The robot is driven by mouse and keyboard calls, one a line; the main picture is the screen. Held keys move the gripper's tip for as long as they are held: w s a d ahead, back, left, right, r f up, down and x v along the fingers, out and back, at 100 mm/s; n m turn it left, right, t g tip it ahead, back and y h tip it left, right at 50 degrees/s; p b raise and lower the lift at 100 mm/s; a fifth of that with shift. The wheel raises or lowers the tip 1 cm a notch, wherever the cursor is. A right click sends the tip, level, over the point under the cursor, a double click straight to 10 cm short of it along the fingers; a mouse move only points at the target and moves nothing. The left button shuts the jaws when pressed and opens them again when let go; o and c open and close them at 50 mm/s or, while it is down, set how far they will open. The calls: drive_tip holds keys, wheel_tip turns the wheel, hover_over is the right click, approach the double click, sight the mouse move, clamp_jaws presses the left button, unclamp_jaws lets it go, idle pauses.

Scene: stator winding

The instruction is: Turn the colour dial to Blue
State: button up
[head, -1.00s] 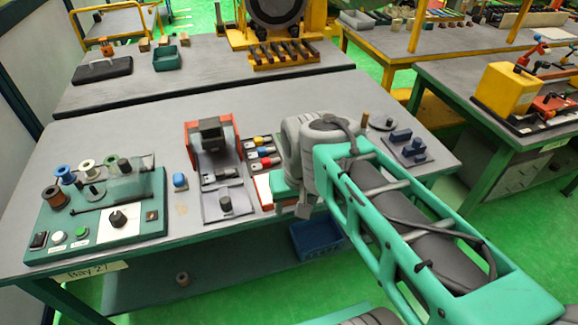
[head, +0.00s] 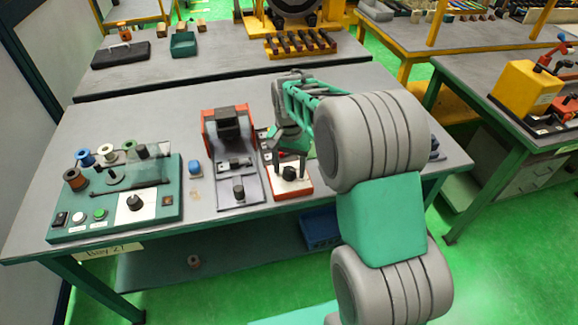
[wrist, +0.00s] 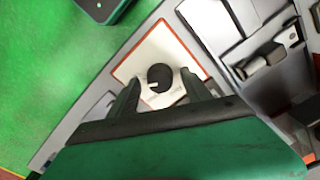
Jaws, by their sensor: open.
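A black round dial (wrist: 160,77) sits on a white panel with an orange-red rim (wrist: 135,58) in the wrist view. A pale mark shows on the dial's lower left edge in that view; the lettering around it is too small to read. In the head view the dial (head: 289,172) is on the white-topped orange box (head: 298,188) at the table's front edge. My gripper (head: 290,161) points down over this box, fingers apart. In the wrist view my gripper (wrist: 160,78) has a finger to each side of the dial; I cannot tell whether they touch it.
A blue bin (head: 320,230) sits below the table.

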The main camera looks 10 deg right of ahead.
drive_tip(key=shift+c, duration=0.3)
clamp_jaws()
idle(0.4)
